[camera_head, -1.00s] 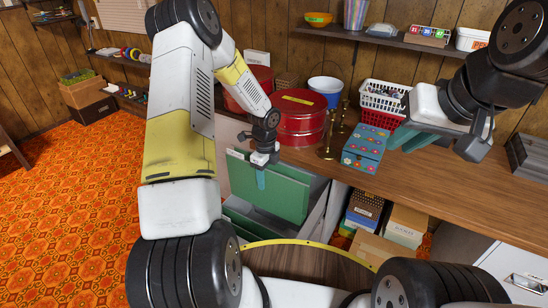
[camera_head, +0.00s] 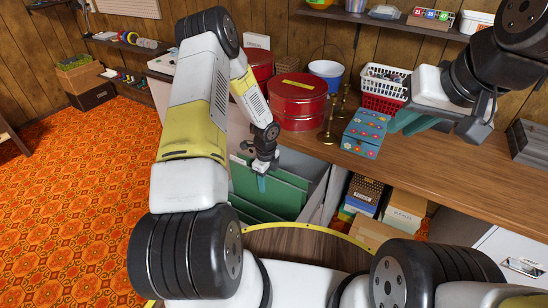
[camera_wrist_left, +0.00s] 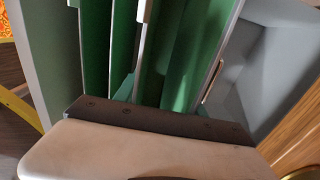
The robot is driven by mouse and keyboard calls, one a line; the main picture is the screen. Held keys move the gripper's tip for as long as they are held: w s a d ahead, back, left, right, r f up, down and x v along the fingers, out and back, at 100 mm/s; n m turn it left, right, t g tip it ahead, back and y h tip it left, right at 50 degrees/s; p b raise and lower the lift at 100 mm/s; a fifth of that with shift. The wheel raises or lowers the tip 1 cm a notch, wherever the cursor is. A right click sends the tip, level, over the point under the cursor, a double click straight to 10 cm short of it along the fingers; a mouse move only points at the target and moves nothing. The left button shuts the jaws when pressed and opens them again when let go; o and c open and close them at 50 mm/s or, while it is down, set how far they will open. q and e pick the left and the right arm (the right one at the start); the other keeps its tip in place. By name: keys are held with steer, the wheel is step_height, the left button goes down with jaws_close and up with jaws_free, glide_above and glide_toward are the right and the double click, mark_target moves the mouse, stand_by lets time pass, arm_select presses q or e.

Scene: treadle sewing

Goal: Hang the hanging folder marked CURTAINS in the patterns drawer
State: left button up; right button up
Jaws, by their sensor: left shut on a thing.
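A green hanging folder (camera_head: 285,198) hangs upright from my left gripper (camera_head: 262,182), its lower part inside the open grey drawer (camera_head: 318,196). The gripper is shut on the folder's top edge, with one teal finger on the near side. The left wrist view shows the gripper (camera_wrist_left: 137,82) on a pale top rail (camera_wrist_left: 143,12) between other green folders (camera_wrist_left: 96,50). No folder marking is readable, and I cannot tell whether the rail's ends rest on the drawer sides. My right gripper (camera_head: 410,122) is above the worktop at right; its finger gap is unclear.
The wooden worktop (camera_head: 460,165) runs beside the drawer. On it stand red tins (camera_head: 298,103), brass candlesticks (camera_head: 329,122), a flowered blue box (camera_head: 364,133) and baskets (camera_head: 383,88). Cardboard boxes (camera_head: 404,211) stand below. Orange patterned carpet (camera_head: 75,205) is open at left.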

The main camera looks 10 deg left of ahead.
arm_select(q)
steer(key=shift+f, duration=5.7)
steer(key=o, duration=1.5)
step_height(320, 180, up, 8)
steer(key=shift+f, duration=0.1)
